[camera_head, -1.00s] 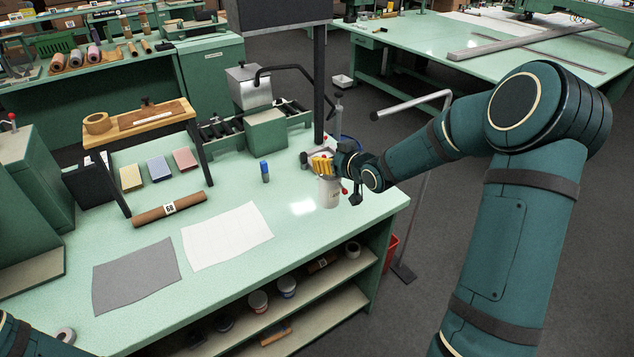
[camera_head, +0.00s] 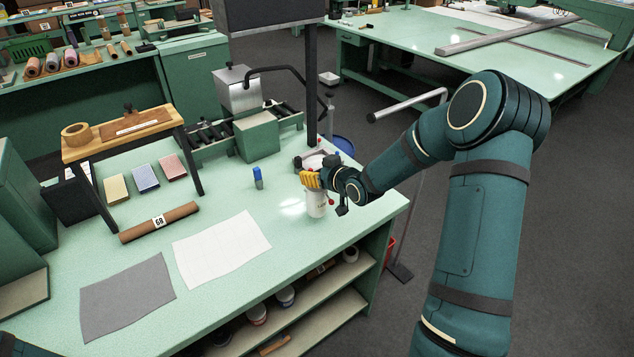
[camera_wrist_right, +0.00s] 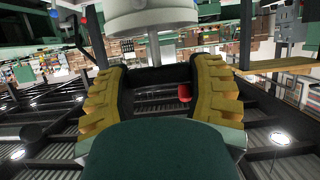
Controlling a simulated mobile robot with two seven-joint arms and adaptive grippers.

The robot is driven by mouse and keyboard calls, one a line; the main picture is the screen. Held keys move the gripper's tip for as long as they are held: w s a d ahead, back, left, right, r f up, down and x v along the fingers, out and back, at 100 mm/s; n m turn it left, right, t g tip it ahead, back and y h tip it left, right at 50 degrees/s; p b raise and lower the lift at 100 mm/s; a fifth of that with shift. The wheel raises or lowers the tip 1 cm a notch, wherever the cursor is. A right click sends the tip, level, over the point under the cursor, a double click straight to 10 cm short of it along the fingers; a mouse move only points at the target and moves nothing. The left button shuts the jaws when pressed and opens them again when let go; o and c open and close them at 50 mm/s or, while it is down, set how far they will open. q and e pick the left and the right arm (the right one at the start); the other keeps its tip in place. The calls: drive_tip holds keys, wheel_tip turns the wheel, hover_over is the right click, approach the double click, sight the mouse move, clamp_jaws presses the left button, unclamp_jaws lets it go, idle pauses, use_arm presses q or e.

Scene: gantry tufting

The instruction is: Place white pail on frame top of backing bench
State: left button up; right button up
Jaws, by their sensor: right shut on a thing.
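The white pail (camera_head: 316,205) is near the right end of the green bench (camera_head: 215,285). My right gripper (camera_head: 312,181), with yellow finger pads, is shut on its upper part. I cannot tell whether its base touches the bench. In the right wrist view a pale round body, likely the pail (camera_wrist_right: 152,18), shows beyond the fingers (camera_wrist_right: 155,75). A raised frame with a wooden top (camera_head: 98,143) and dark legs stands at the bench's back left. My left gripper is out of view.
A tape roll (camera_head: 76,134) and a brown block (camera_head: 136,121) sit on the wooden top. A brown roll (camera_head: 160,222), small colored blocks (camera_head: 145,178), a blue-capped bottle (camera_head: 257,178), white sheet (camera_head: 220,247) and grey sheet (camera_head: 127,297) lie around. A dark post (camera_head: 312,85) rises behind the pail.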

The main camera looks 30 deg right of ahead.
sight(317, 197)
wheel_tip(317, 197, down, 4)
drive_tip(key=shift+r, duration=0.35)
drive_tip(key=o, duration=1.3)
drive_tip(key=shift+f, duration=0.2)
drive_tip(key=shift+r, duration=0.1)
